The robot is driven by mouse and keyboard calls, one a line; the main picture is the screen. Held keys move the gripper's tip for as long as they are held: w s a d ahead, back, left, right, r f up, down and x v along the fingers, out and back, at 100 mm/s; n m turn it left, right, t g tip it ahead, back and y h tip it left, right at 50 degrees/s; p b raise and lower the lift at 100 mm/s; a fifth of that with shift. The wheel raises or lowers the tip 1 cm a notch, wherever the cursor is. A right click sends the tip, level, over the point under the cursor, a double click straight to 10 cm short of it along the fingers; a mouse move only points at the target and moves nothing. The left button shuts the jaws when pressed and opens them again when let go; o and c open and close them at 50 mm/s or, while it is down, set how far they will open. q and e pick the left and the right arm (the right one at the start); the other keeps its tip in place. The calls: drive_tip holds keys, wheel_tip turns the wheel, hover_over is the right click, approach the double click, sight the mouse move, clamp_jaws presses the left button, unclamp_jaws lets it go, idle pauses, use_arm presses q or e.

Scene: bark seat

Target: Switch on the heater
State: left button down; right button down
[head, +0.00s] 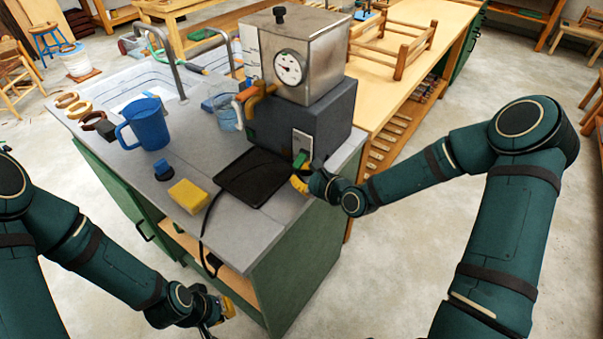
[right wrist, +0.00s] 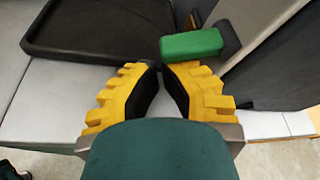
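The heater is a dark grey box (head: 262,122) with a steel tank (head: 326,70) and a round dial gauge on top, standing on the grey counter. A pale plate with a switch is on its front, and a green-ended switch handle (head: 300,159) sticks out at the lower front. In the right wrist view the green handle (right wrist: 192,45) lies just beyond my fingertips, slightly right. My right gripper (head: 299,184) is in front of the heater; its yellow fingers (right wrist: 159,68) meet at the tips, with nothing seen between them.
A black tray (head: 253,178) lies in front of the heater, close to my right gripper. A yellow sponge (head: 189,196), blue jug (head: 147,124) and sink (head: 150,85) are to the left. A wooden bench (head: 415,70) stands behind.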

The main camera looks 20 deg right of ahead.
sight(296, 167)
use_arm(q)
drive_tip(key=shift+s+r, duration=0.1)
drive_tip(key=shift+r, duration=0.3)
use_arm(e)
drive_tip(key=shift+r, duration=0.1)
